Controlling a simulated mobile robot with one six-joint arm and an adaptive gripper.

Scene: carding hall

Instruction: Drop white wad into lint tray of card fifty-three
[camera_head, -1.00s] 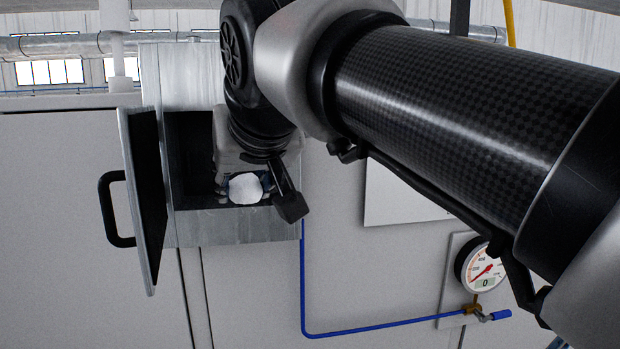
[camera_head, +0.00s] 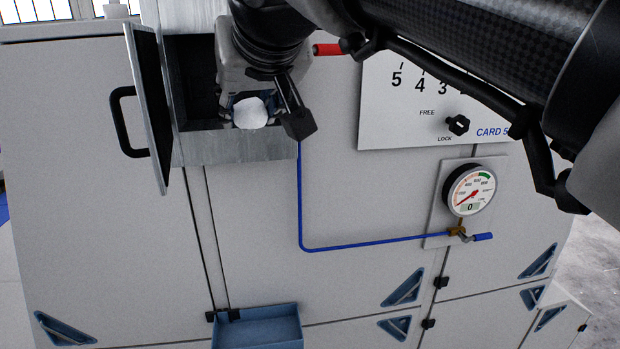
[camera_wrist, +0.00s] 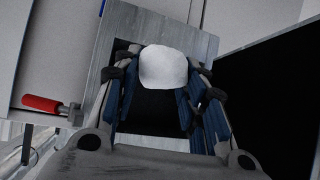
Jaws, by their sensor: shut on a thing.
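The white wad (camera_head: 250,113) is held between the fingertips of my gripper (camera_head: 248,104), in front of the open metal box on the machine front. In the wrist view the wad (camera_wrist: 163,67) sits between the blue-padded fingers of my gripper (camera_wrist: 160,85). The metal box (camera_head: 235,148) has a dark inside and its door (camera_head: 148,105) stands swung open to the left. A blue tray (camera_head: 257,328) sits low on the machine front, below the box. The panel at right reads "CARD 5", the rest hidden by my arm.
A gauge (camera_head: 470,190) reading 0 and a blue-handled valve (camera_head: 480,237) are on the right. A red handle (camera_head: 326,49) juts out right of the box. The front between box and tray is mostly clear.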

